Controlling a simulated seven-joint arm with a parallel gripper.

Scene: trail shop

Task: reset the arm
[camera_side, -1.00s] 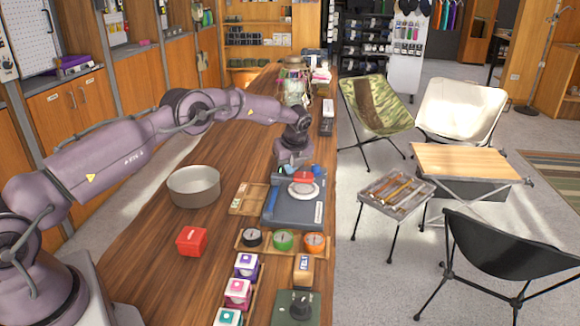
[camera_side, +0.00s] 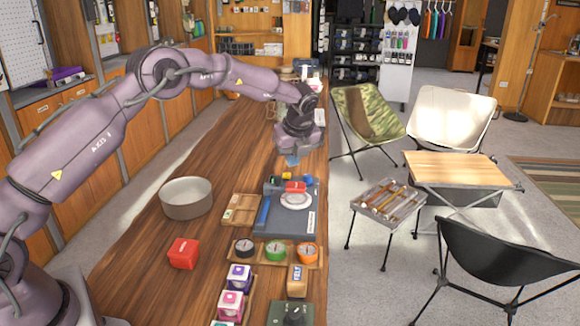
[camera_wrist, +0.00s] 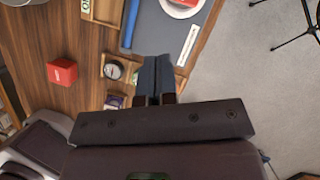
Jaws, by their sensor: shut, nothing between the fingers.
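My gripper (camera_side: 292,160) hangs above the far part of the wooden counter in the side view, pointing down. It is raised clear of the grey board (camera_side: 285,222) below it. In the wrist view its two dark fingers (camera_wrist: 155,80) are together with nothing visible between them. A white round dish (camera_side: 295,200) with a red item (camera_side: 295,187) on it sits on the board. The board and dish also show at the top of the wrist view.
A grey pot (camera_side: 186,198) and a red box (camera_side: 183,254) stand left of the board. A tray with several round tins (camera_side: 275,250) and several small boxes (camera_side: 239,276) are nearer. Folding chairs (camera_side: 367,115) and tables stand on the floor at the right.

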